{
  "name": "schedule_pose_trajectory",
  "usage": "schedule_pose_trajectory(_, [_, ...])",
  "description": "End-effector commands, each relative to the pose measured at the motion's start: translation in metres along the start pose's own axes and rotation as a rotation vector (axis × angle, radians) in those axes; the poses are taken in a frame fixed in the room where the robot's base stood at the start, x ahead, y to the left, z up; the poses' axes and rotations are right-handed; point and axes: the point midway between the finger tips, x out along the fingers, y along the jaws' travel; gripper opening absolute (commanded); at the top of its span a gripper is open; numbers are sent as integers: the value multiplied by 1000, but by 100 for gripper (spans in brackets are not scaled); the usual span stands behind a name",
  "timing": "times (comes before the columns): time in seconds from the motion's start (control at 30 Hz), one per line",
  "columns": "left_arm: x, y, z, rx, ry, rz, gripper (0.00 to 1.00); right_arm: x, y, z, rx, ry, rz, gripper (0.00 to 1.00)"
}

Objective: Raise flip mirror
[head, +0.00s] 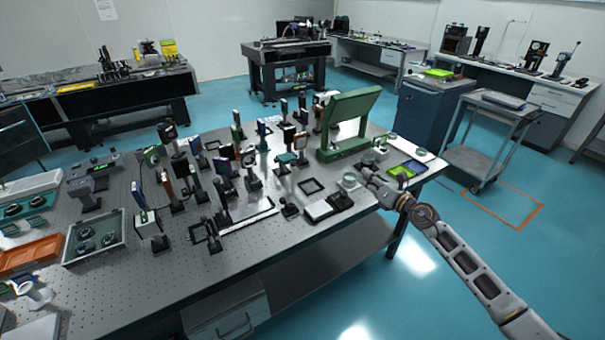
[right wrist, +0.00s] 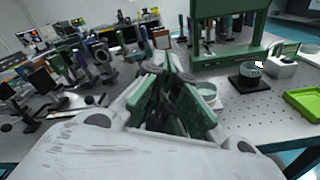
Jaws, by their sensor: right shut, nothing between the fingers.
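My right gripper (head: 368,177) is over the right part of the perforated optical table (head: 150,285), in front of a large green frame with a tilted panel (head: 350,106). In the right wrist view its green-padded fingers (right wrist: 168,72) are shut and empty, with the green frame (right wrist: 228,62) beyond them to the right. Many small post-mounted optics (head: 224,166) stand left of the gripper. I cannot tell which one is the flip mirror, nor whether it is up or down. My left gripper is not in view.
Grey and orange trays (head: 30,253) sit at the table's left. Bare table shows along the front edge.

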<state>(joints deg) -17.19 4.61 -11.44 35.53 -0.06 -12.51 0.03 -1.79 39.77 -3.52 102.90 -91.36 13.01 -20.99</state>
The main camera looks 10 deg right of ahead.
Motion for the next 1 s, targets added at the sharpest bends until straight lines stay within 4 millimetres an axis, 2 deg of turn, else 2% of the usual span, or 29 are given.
schedule_pose_trajectory(0.2, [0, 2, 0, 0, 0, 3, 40, 0, 33, 0, -248, 44, 45, 0])
schedule_pose_trajectory(0.4, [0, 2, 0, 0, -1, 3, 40, -1, 49, -6, -479, 93, 64, 0])
schedule_pose_trajectory(0.7, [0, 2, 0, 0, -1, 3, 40, -3, 41, -23, -740, 183, 61, 0])
schedule_pose_trajectory(1.0, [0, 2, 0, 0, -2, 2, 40, -5, 38, -33, -844, 226, 81, 0])
